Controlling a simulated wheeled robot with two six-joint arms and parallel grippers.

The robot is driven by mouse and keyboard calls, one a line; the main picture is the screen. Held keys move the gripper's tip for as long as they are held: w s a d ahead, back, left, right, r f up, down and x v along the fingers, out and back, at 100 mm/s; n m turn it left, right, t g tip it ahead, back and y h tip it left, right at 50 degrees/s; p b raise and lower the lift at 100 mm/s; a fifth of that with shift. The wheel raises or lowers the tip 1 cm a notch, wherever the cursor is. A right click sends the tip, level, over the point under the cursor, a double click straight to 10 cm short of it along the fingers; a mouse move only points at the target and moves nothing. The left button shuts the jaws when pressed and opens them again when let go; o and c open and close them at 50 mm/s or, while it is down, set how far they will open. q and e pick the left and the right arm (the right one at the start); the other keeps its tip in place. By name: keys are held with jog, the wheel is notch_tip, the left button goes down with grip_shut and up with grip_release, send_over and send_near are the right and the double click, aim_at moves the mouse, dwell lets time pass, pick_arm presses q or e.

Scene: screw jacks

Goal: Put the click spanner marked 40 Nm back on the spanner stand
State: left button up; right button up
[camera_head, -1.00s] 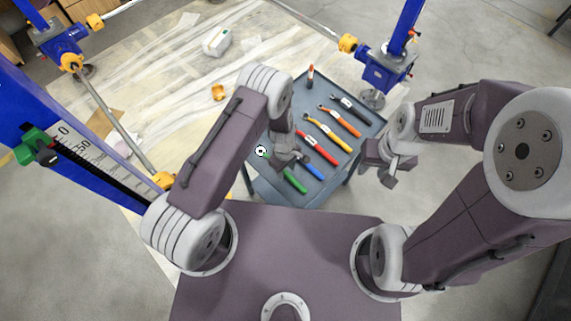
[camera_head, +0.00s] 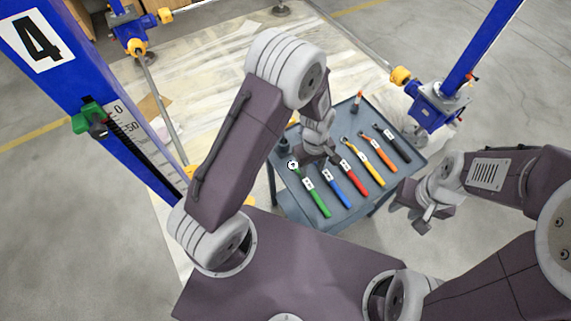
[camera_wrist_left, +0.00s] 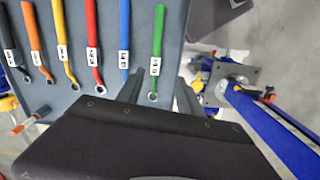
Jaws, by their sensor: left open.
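Several coloured spanners lie side by side on a grey table: green (camera_head: 317,198), blue (camera_head: 336,187), red (camera_head: 352,176), yellow (camera_head: 367,166), orange (camera_head: 380,154) and black (camera_head: 396,145). Each has a white label, too small to read, so I cannot tell which is marked 40 Nm. My left gripper (camera_head: 310,158) is open over the table's left part. In the left wrist view its fingers (camera_wrist_left: 158,97) stand either side of the green spanner's ring end (camera_wrist_left: 153,96); contact cannot be told. My right gripper (camera_head: 412,213) is right of the table; its opening is unclear. I cannot identify a separate spanner stand.
The grey table (camera_head: 428,162) has a raised rim. A small orange-tipped object (camera_head: 357,101) stands at its far corner. A blue screw jack (camera_head: 437,103) stands beyond the right side, and a blue post (camera_head: 75,85) rises at left.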

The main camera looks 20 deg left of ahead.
pick_arm(q)
jog(key=s+a+r+m+t, duration=0.1)
jog(key=s+a+r+m, duration=0.7)
jog(key=r, duration=0.4)
jog(key=shift+s+a+r+m, duration=0.3)
jog(key=shift+s+a, duration=0.55)
jog(key=shift+a, duration=0.2)
